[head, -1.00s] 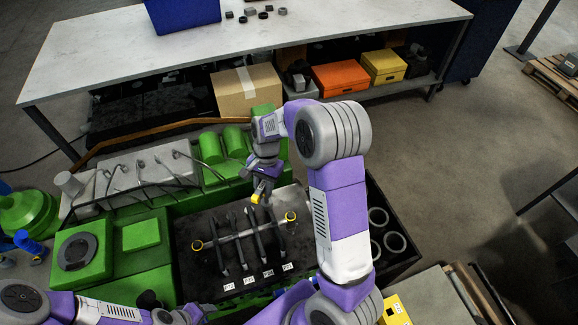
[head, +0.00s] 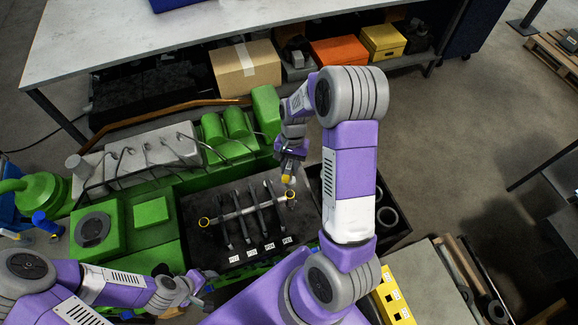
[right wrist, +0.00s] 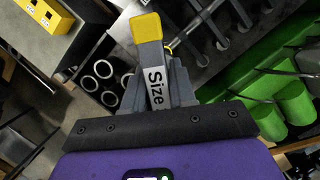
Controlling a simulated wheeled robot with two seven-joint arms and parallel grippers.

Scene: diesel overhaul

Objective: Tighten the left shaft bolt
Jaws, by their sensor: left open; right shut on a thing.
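The metal shaft (head: 240,211) lies across several dark rocker arms on the green engine. Yellow rings mark its left bolt (head: 204,222) and right bolt (head: 291,195). My right gripper (head: 288,170) is shut on a grey tool with a yellow end (head: 287,180), above the shaft's right end. My left gripper (head: 200,285) is open and empty at the engine's near edge, apart from the left bolt.
A black bin (head: 402,228) with metal rings stands right of the engine. A brown pipe (head: 150,105) and thin lines run along the engine's back. A workbench (head: 120,45) with boxes below stands behind. A yellow block (head: 392,298) sits on the table at the near right.

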